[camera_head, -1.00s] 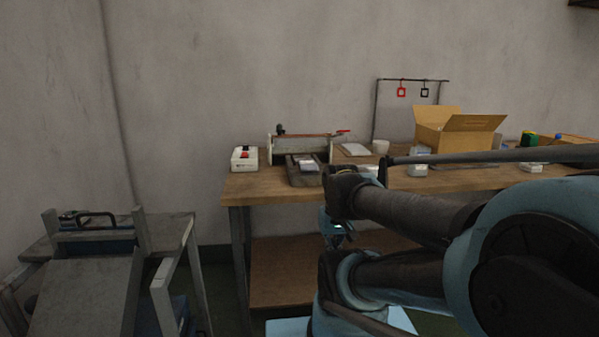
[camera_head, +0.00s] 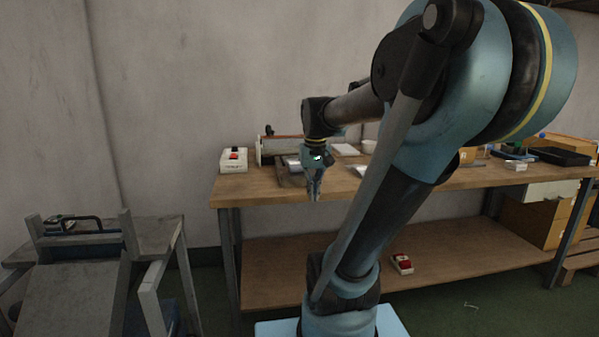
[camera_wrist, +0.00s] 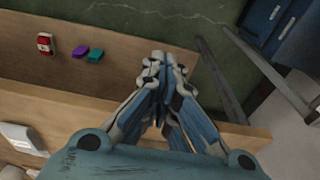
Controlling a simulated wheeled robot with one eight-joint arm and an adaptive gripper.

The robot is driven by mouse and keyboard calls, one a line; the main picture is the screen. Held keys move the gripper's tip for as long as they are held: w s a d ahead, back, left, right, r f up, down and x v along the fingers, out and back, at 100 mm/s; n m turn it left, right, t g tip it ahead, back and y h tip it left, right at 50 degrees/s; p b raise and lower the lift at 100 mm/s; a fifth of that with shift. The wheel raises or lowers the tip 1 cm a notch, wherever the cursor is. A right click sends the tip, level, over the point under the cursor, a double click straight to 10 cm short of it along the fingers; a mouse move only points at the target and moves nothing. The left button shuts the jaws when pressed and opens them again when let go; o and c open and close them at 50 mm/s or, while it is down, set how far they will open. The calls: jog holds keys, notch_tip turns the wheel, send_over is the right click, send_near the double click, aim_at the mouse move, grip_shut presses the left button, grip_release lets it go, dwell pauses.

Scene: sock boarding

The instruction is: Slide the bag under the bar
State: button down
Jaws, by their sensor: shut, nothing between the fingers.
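My gripper (camera_head: 314,195) is shut and empty, pointing down in front of the workbench's front edge. It also shows in the wrist view (camera_wrist: 160,62), fingers together, with the lower shelf and floor beyond. The bar device (camera_head: 263,150) stands at the back left of the bench, with a reddish bar (camera_head: 285,136) along its top. My arm hides its right part. I cannot clearly tell the bag; a pale flat item (camera_head: 292,162) shows by the tray, left of my wrist.
A white box with a red button (camera_head: 234,160) sits at the bench's left end. A pale pad (camera_head: 346,150) lies behind my arm. The lower shelf (camera_head: 262,262) holds a red-and-white box (camera_head: 402,263). A grey side stand (camera_head: 75,280) is at left.

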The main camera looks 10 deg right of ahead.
aim_at(295, 160)
jog(key=w+r+g, duration=0.1)
jog(key=w+r, duration=0.4)
jog(key=w, duration=0.4)
jog(key=w+r, duration=0.4)
jog(key=w, duration=0.6)
notch_tip(295, 160, down, 10)
jog(key=shift+r, duration=0.1)
jog(key=shift+w+r, duration=0.1)
jog(key=shift+w, duration=1.85)
jog(key=w, duration=1.2)
jog(key=shift+w, duration=0.2)
jog(key=shift+r, duration=0.1)
